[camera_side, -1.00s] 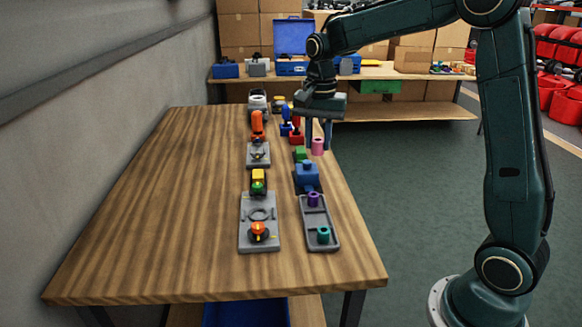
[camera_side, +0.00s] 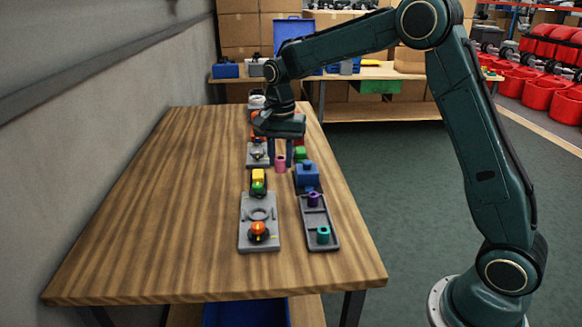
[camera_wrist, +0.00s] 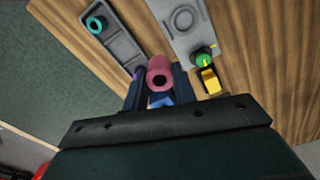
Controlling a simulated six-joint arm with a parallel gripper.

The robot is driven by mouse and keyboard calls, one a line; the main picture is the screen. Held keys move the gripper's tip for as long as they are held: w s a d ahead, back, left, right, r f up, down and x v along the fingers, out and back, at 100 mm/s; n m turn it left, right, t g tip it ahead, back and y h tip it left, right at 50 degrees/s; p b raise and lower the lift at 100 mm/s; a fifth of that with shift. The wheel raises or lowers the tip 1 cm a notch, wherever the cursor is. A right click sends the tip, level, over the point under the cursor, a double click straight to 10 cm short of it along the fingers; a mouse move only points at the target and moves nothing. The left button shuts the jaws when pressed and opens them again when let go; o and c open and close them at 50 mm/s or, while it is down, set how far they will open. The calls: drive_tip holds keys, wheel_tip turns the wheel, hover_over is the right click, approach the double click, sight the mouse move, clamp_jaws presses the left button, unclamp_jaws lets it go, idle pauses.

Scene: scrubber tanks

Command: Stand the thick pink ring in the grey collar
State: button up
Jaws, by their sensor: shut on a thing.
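The thick pink ring (camera_side: 280,164) is a short upright tube with a hole in its top. My gripper (camera_side: 281,158) is shut on it and holds it above the table, between the two rows of things. In the wrist view the pink ring (camera_wrist: 160,74) sits between the fingertips (camera_wrist: 158,84). The grey collar (camera_side: 259,214) is a round raised ring on the grey plate (camera_side: 246,238) nearer the side camera. The collar also shows in the wrist view (camera_wrist: 182,19), ahead of the pink ring and apart from it, and it looks empty.
An orange-topped knob (camera_side: 259,231) stands on the same plate. A yellow and green block (camera_side: 258,180) is just behind it. A grey tray (camera_side: 330,243) holds a purple ring (camera_side: 313,199) and a teal ring (camera_side: 323,234). A blue block (camera_side: 306,176) stands behind the tray. The table's left side is clear.

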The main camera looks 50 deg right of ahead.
drive_tip(key=w+a+f, duration=0.4)
drive_tip(key=shift+a+f, duration=0.25)
drive_tip(key=shift+a, duration=0.15)
drive_tip(key=shift+f, duration=0.15)
drive_tip(key=shift+f, duration=2.8)
drive_tip(key=shift+f, duration=1.5)
idle(1.1)
drive_tip(key=o, duration=1.1)
drive_tip(key=shift+c, duration=0.2)
drive_tip(key=shift+o, duration=0.5)
